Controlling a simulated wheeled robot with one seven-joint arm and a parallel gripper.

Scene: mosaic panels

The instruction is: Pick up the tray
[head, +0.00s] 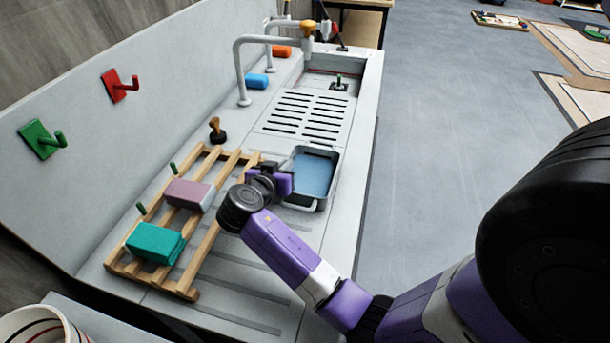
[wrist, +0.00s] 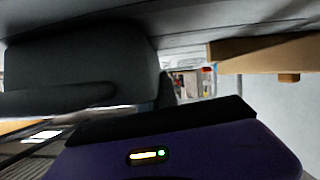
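The tray (head: 327,152) is a shallow grey rectangular pan with a blue inside. In the head view it sits on the white sink counter, right of the wooden rack. My gripper (head: 273,172) is beside the tray's left edge, between it and the rack, and partly covers that side. I cannot tell whether it touches the tray. The fingers are small and overlap in the head view, so their opening is unclear. In the wrist view my purple gripper body (wrist: 200,150) fills the bottom, with dark blurred shapes above; the tray cannot be made out there.
The wooden rack (head: 208,240) holds a teal block (head: 154,243) and a pinkish block (head: 189,194). A wooden-handled stamp (head: 217,130) stands behind it. The slotted drainboard (head: 305,115) and taps (head: 240,70) are farther back. Open floor (head: 450,110) lies to the right.

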